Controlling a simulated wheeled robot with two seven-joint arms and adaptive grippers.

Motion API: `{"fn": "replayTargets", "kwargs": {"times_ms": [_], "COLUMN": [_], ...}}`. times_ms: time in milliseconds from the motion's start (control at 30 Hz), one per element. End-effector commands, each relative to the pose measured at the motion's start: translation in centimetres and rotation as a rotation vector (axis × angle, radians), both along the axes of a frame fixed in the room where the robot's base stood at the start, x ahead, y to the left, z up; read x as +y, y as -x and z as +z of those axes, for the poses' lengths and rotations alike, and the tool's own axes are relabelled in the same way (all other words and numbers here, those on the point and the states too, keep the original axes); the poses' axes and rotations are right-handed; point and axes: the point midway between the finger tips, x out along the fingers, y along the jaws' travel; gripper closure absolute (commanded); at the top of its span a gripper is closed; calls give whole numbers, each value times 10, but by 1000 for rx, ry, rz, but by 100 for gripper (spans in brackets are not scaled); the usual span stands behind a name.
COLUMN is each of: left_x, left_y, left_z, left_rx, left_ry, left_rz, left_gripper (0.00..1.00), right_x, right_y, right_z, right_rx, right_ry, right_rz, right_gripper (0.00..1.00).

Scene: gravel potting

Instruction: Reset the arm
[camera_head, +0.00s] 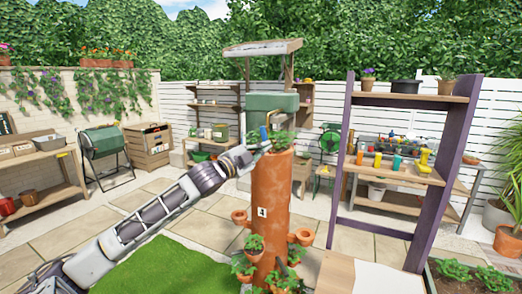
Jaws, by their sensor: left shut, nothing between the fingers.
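My left arm reaches in from the lower left, and my left gripper (267,137) is at the top of a tall terracotta planter column (272,200). The gripper is small in the picture and overlaps the leaves at the column's top; it is shut with nothing seen between its fingers. Whether it touches the column or the leaves, I cannot tell. Small pots with green plants stick out around the column's lower part. My right gripper is not in view.
A purple-framed shelf (463,143) with pots and colourful bottles stands right of the column. A bench (62,194) and a green tumbler (103,141) stand at the left. Green turf (160,270) lies below my arm. Paving (205,222) between is clear.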

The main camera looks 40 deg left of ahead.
Motion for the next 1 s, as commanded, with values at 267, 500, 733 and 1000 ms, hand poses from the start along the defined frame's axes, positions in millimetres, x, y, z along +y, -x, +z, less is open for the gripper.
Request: {"fn": "replayTargets", "kwargs": {"times_ms": [267, 500, 733, 1000], "left_x": [0, 0, 0, -1], "left_y": [3, 2, 2, 3], "left_z": [0, 0, 0, 1], "left_rx": [0, 0, 0, -2], "left_ry": [-1, 0, 1, 54], "left_rz": [0, 0, 0, -12], "left_gripper": [100, 100, 100, 100], "right_x": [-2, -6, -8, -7], "right_y": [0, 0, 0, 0], "right_z": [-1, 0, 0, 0], "right_rx": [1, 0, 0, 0], "right_ry": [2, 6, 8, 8], "right_rz": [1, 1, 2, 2], "right_gripper": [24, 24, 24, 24]}}
